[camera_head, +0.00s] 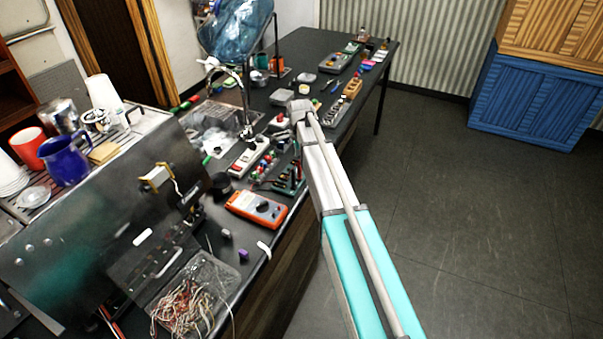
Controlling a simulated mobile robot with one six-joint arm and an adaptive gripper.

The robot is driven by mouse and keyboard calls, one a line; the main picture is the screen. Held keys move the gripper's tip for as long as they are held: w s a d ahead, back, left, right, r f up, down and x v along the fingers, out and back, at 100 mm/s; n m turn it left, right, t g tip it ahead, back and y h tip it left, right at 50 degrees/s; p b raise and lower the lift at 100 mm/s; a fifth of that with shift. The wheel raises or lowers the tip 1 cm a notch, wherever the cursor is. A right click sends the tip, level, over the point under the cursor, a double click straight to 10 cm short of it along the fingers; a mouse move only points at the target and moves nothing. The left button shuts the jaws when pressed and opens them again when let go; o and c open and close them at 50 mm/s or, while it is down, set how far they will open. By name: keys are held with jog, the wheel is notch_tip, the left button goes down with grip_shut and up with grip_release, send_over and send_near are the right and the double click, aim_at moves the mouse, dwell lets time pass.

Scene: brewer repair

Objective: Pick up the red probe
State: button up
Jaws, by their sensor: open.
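I cannot clearly pick out a red probe in the head view. The orange multimeter (257,208) lies face up near the bench's front edge, its dial and screen showing. Several small red, green and blue parts (264,166) sit just behind it, too small to tell apart. Thin red and black leads (108,321) show at the lower left edge. My arm reaches up from the bottom, over the bench's right edge. Its far visible joint is above the bench, beyond the multimeter. I cannot make out my gripper's fingers, and nothing is seen held.
An opened brewer panel (95,240) fills the left, with a tray of tangled wires (190,300) below. The floor (450,220) at right is clear before blue crates (535,98).

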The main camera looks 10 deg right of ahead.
aim_at(300, 177)
jog(key=shift+f, duration=0.15)
jog(key=shift+a+f+b, duration=0.1)
jog(key=shift+f+b, duration=2.4)
jog(key=shift+b, duration=0.05)
grip_shut()
